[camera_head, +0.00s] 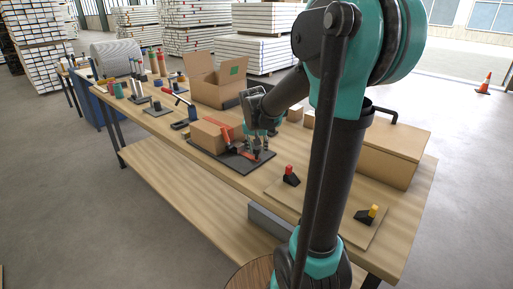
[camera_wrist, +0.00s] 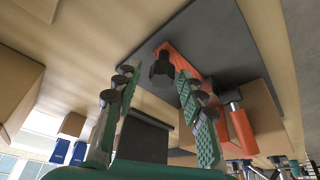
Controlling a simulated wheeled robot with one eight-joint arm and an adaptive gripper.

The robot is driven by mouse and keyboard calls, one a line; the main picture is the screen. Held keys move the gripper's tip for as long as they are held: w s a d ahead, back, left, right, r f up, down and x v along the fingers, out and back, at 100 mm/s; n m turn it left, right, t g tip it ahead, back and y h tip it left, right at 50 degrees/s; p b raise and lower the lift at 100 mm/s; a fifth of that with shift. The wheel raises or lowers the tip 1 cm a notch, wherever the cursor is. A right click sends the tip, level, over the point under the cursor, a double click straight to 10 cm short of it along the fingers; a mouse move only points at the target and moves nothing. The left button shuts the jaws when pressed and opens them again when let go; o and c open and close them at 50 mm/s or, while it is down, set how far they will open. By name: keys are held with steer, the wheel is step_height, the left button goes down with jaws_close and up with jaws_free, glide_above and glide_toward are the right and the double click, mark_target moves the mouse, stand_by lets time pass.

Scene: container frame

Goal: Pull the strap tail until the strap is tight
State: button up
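A brown box (camera_head: 208,137) sits on a dark mat (camera_head: 212,157) on the workbench, with an orange-red strap (camera_head: 226,133) over it. In the wrist view the strap (camera_wrist: 238,125) runs along the box (camera_wrist: 262,112) and out over the mat (camera_wrist: 215,30). A black end piece (camera_wrist: 162,72) is at the strap's near end. My gripper (camera_head: 262,152) is low over the mat, right of the box. In the wrist view my gripper (camera_wrist: 155,80) is open, its green-padded fingers on either side of the black piece. I cannot tell whether they touch it.
An open carton (camera_head: 218,88) stands behind the box. A large closed carton (camera_head: 388,150) is at the right. Black blocks with a red top (camera_head: 290,176) and a yellow top (camera_head: 367,214) stand on a board at the front right. Tools and bottles fill the far left.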

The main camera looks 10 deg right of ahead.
steer(key=shift+o, duration=0.2)
steer(key=v, duration=1.2)
